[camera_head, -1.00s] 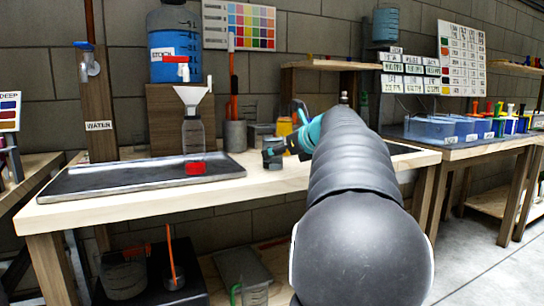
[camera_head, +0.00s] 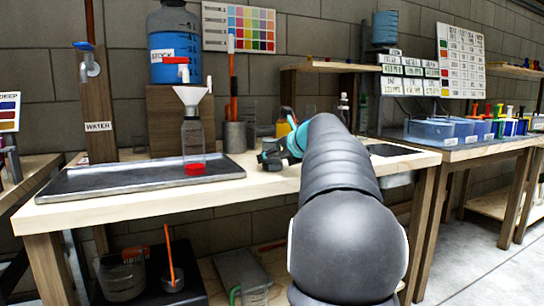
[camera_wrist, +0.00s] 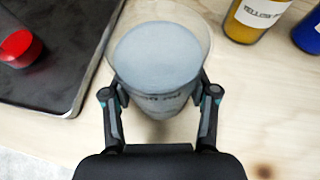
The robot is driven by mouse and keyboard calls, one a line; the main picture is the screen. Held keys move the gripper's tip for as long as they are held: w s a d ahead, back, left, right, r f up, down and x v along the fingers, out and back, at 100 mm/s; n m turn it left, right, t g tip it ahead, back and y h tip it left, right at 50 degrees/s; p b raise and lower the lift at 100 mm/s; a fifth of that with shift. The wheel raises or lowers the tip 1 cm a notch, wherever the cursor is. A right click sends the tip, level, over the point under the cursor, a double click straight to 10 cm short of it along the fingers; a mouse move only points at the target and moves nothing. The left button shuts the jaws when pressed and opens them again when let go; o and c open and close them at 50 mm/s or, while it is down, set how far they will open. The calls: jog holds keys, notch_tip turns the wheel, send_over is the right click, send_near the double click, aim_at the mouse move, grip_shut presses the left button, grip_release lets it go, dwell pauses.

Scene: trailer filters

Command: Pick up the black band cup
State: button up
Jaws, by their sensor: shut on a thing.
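A clear cup (camera_wrist: 160,55) with pale grey contents and dark lettering on its near side stands between my fingers in the wrist view. My gripper (camera_wrist: 161,94) is shut on it, one finger on each side. I cannot make out a black band in this view. In the head view my gripper (camera_head: 271,157) is over the worktop right of the metal tray, small and partly behind my arm. The cup cannot be made out clearly there. In the wrist view pale wood shows around the cup; I cannot tell whether its base touches the worktop.
A funnelled bottle (camera_head: 193,138) stands on the tray. Bare worktop (camera_head: 237,190) lies in front.

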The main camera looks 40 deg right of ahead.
aim_at(273, 143)
jog(key=shift+r, duration=0.15)
jog(key=shift+r+p, duration=0.95)
jog(key=shift+r, duration=0.8)
jog(key=shift+s+f, duration=0.15)
jog(key=shift+s, duration=0.75)
jog(key=s, duration=1.6)
jog(key=shift+a, duration=0.35)
jog(key=shift+f, duration=0.1)
